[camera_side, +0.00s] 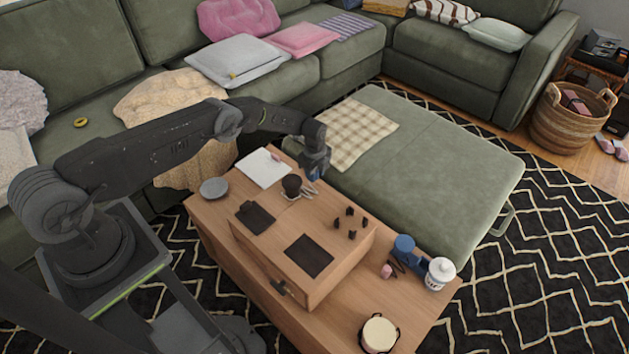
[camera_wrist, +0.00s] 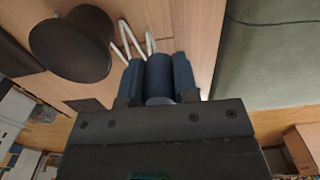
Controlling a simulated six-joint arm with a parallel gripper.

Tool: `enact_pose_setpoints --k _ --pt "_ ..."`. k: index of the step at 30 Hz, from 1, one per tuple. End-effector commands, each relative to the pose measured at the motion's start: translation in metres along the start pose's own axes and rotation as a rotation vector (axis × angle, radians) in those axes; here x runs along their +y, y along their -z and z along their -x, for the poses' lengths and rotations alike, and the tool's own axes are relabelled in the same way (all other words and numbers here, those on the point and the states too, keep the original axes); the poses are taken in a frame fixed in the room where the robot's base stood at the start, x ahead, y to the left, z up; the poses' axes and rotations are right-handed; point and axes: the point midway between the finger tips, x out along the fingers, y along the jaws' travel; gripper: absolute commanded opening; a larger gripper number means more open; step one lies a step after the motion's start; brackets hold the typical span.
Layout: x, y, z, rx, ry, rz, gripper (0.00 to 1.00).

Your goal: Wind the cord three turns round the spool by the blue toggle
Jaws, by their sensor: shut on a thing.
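The dark spool (camera_side: 292,184) stands on the wooden table, near its far edge. It fills the upper left of the wrist view (camera_wrist: 72,43). The pale cord (camera_side: 302,192) lies in loose loops beside the spool and runs toward my gripper in the wrist view (camera_wrist: 127,40). My gripper (camera_side: 315,173) is just right of the spool, shut on the blue toggle (camera_wrist: 159,75), which sits between the two fingers. In the side view the toggle is mostly hidden by the gripper. I cannot tell whether any cord is wrapped round the spool.
A white notepad (camera_side: 263,168) and a grey dish (camera_side: 214,188) lie left of the spool. Small dark pegs (camera_side: 350,223) and dark pads (camera_side: 309,255) lie nearer. A white jar (camera_side: 440,273) and a pot (camera_side: 379,334) stand at the right. The green ottoman (camera_side: 440,165) borders the table behind.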

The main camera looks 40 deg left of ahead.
Motion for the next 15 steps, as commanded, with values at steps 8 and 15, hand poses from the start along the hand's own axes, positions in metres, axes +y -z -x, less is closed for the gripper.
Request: enact_pose_setpoints --k 8,15 --pt "-0.001 -0.036 -0.001 0.000 0.000 0.002 0.06" --pt "-0.001 -0.059 -0.001 0.001 0.000 0.002 0.06"
